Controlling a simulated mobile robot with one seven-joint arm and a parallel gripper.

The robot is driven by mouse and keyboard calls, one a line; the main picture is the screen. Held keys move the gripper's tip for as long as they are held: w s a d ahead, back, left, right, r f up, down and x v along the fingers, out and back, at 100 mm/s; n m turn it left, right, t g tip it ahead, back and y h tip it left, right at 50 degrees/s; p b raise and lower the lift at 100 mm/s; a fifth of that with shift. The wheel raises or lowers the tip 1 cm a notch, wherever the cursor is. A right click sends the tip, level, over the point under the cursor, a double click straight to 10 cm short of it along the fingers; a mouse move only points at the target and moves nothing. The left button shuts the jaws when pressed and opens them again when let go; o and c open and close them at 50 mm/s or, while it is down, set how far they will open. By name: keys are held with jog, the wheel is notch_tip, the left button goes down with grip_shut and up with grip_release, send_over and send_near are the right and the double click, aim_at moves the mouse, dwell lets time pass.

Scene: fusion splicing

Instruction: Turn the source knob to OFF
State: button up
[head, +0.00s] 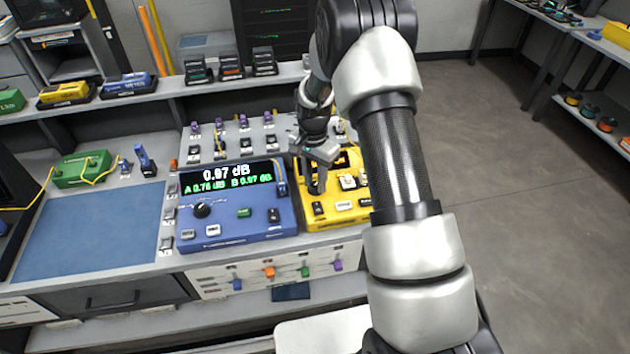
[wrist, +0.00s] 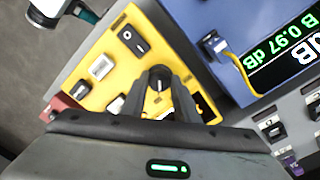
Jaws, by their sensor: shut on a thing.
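The yellow source unit (head: 340,222) stands on the bench, right of the blue meter. In the wrist view its yellow face (wrist: 112,65) carries a black round knob (wrist: 159,78) with a pale pointer mark. My gripper (head: 316,188) reaches down onto the unit from above and hides the knob in the head view. In the wrist view my gripper (wrist: 160,92) has one finger on each side of the knob and is shut on it. The labels around the knob are hidden or too small to read, so I cannot tell its setting.
The blue meter (head: 240,232) stands close on the left, reading 0.97 dB. A black rocker switch (wrist: 132,40) and white buttons (wrist: 101,67) share the yellow face. A yellow cable (wrist: 238,68) runs at the meter's edge. A blue mat (head: 90,230) lies clear at left.

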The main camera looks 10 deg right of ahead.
aim_at(314, 186)
jog(key=n+b, duration=0.1)
jog(key=n, duration=0.3)
jog(key=shift+b, duration=0.3)
jog(key=n+b, duration=0.1)
jog(key=n, duration=0.3)
jog(key=shift+s+n, duration=0.1)
jog(key=shift+n, duration=0.2)
jog(key=n, duration=0.4)
jog(key=shift+d+t, duration=0.1)
jog(key=shift+t, duration=0.2)
jog(key=shift+n, duration=2.1)
jog(key=o, duration=1.1)
jog(key=shift+c, duration=0.2)
notch_tip(314, 186, up, 18)
jog(key=shift+s+a+f, duration=0.15)
jog(key=shift+a+f, duration=0.1)
